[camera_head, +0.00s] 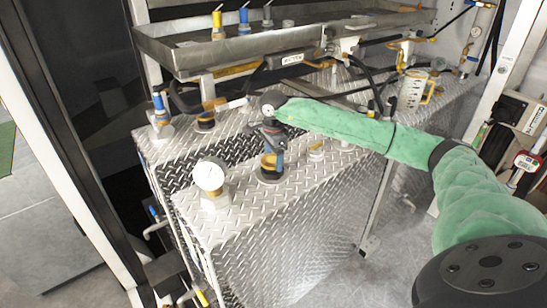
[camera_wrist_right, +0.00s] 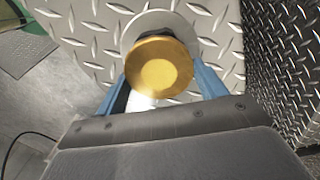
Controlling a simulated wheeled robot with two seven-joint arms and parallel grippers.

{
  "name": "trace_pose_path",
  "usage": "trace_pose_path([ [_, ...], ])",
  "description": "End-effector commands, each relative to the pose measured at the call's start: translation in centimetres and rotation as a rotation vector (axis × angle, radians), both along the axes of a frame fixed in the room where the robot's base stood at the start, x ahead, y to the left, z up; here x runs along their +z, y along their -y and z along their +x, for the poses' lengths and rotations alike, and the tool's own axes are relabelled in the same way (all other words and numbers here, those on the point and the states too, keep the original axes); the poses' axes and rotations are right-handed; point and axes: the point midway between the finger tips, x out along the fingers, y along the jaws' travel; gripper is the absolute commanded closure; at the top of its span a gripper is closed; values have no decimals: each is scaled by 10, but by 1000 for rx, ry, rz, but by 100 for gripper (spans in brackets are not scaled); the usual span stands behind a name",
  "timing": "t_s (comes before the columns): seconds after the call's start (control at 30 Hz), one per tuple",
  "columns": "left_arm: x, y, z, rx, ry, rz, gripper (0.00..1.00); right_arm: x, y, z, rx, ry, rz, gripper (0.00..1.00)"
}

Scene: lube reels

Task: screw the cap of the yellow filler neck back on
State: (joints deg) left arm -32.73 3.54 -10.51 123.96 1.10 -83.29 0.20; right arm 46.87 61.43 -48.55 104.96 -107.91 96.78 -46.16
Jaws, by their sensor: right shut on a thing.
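A round yellow cap (camera_wrist_right: 160,64) shows large in the right wrist view, between the two blue fingers of my right gripper (camera_wrist_right: 163,86). The cap sits over a dark neck (camera_wrist_right: 152,23) on a round pale flange (camera_wrist_right: 130,38) on the tread plate. In the head view my right gripper (camera_head: 275,148) points down onto the yellow-and-black filler neck (camera_head: 270,174) on the front tank's top. The gripper is shut on the cap. The threads are hidden, so I cannot tell how far the cap is seated. My left gripper is not in view.
Another dark filler neck (camera_head: 205,123) stands behind. A metal tray (camera_head: 190,55) hangs above the back.

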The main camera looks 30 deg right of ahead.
Motion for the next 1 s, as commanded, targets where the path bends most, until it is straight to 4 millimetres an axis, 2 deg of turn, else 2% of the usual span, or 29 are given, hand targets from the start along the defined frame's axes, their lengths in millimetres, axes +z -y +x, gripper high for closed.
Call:
trace_pose_path([
  [0.27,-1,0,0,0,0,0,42,0,0,0,-31,2,0,55],
  [0.7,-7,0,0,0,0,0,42,0,-1,-2,-417,1,0,55],
  [1.0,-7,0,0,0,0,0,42,1,-1,-2,-449,1,0,55],
])
